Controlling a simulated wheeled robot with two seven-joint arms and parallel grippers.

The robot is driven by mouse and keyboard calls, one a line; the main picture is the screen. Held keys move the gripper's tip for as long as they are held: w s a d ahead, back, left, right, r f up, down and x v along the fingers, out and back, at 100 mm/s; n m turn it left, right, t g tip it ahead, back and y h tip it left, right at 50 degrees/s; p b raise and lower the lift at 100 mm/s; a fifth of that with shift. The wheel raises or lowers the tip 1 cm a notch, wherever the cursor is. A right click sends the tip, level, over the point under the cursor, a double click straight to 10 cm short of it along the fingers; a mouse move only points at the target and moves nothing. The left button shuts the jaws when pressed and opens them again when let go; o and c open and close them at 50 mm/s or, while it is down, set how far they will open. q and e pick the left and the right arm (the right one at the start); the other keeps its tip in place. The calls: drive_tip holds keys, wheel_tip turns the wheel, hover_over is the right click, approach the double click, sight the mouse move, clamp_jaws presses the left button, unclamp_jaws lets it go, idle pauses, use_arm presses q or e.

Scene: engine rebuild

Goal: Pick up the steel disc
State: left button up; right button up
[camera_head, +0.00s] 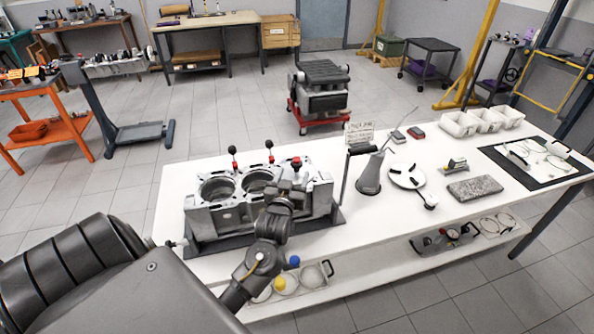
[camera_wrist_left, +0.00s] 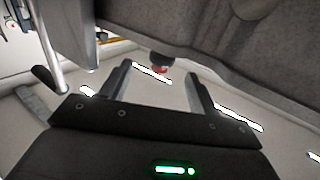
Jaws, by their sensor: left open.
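A pale round disc (camera_head: 407,176) with dark spots, which looks like the steel disc, lies on the white bench right of the grey funnel-shaped can. My left gripper (camera_head: 290,192) is over the right part of the engine block (camera_head: 222,213), well to the left of the disc. In the left wrist view the left gripper (camera_wrist_left: 159,75) has its two fingers apart and nothing is held between them. I cannot make out the disc in the wrist view. My right gripper is not in view.
A grey stone-like slab (camera_head: 475,187), white bins (camera_head: 459,124) and a black mat (camera_head: 510,172) are further right. The bench front near the disc is clear.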

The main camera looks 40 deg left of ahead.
sight(295, 168)
use_arm(q)
drive_tip(key=shift+w+a, duration=0.1)
drive_tip(key=shift+w+a+p, duration=0.2)
drive_tip(key=shift+w+p, duration=0.1)
drive_tip(key=shift+p, duration=0.1)
drive_tip(key=x, duration=0.1)
drive_tip(key=p+x, duration=0.1)
drive_tip(key=x, duration=0.1)
drive_tip(key=shift+w+a+f, duration=0.2)
drive_tip(key=shift+f, duration=0.15)
drive_tip(key=shift+w+a, duration=0.15)
drive_tip(key=shift+w, duration=0.15)
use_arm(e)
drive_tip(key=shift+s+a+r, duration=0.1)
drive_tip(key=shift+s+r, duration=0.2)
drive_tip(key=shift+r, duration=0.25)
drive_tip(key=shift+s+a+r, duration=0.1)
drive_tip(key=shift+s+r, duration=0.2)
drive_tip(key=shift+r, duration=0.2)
use_arm(q)
clamp_jaws()
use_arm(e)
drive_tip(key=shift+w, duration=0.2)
use_arm(q)
drive_tip(key=shift+r, duration=0.1)
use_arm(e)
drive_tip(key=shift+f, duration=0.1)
